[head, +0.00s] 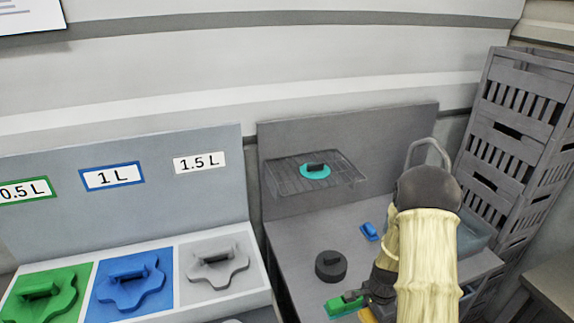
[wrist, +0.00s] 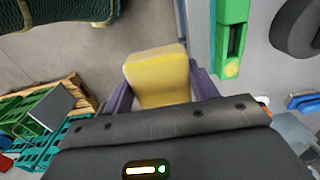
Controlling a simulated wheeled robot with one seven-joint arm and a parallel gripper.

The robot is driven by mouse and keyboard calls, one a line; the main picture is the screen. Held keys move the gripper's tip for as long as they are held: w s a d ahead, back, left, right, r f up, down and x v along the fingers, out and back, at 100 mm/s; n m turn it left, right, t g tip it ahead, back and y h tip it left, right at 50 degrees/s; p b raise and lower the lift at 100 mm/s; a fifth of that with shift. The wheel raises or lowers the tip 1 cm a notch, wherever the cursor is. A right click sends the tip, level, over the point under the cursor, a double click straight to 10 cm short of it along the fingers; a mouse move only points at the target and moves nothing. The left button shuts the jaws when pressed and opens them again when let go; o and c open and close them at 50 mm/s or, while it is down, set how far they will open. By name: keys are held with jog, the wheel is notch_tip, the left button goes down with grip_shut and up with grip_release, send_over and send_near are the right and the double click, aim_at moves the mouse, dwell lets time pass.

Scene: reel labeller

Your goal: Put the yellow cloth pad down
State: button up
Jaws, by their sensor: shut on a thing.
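The yellow cloth pad (wrist: 158,72) is between the two purple fingers of my gripper (wrist: 162,82) in the wrist view. The fingers are shut on it, one on each side, and its far end sticks out past them. In the wrist view the pad shows against the floor, just beside the edge of the grey worktop (wrist: 198,32); its height is hard to judge. In the head view only a sliver of yellow shows at the bottom edge, and my arm hides most of the gripper.
A green block (head: 345,304) lies near the worktop's front edge, close to my gripper. A dark round weight (head: 331,266) and a blue item (head: 369,231) stand farther back. A wire shelf (head: 290,180) holds a teal disc (head: 315,171). Dark crates (head: 515,130) stand at right.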

jog(key=shift+s+f, duration=0.1)
jog(key=shift+s, duration=0.35)
jog(key=shift+a+f+n+b, duration=0.25)
jog(key=shift+n+b, duration=0.05)
jog(key=shift+n, duration=0.2)
jog(key=shift+w+a+f+n, duration=0.15)
jog(key=shift+a+f+n, duration=0.05)
jog(key=shift+f+n, duration=0.1)
jog(key=w+a+f+n+b, duration=0.2)
jog(key=a+f+n+b, duration=0.3)
jog(key=a+f+n, duration=0.3)
jog(key=n, duration=0.4)
jog(key=shift+w+f+n, duration=0.3)
jog(key=shift+n, duration=0.1)
jog(key=shift+a, duration=0.1)
jog(key=r, duration=0.5)
jog(key=shift+w+r, duration=0.2)
jog(key=shift+r, duration=0.05)
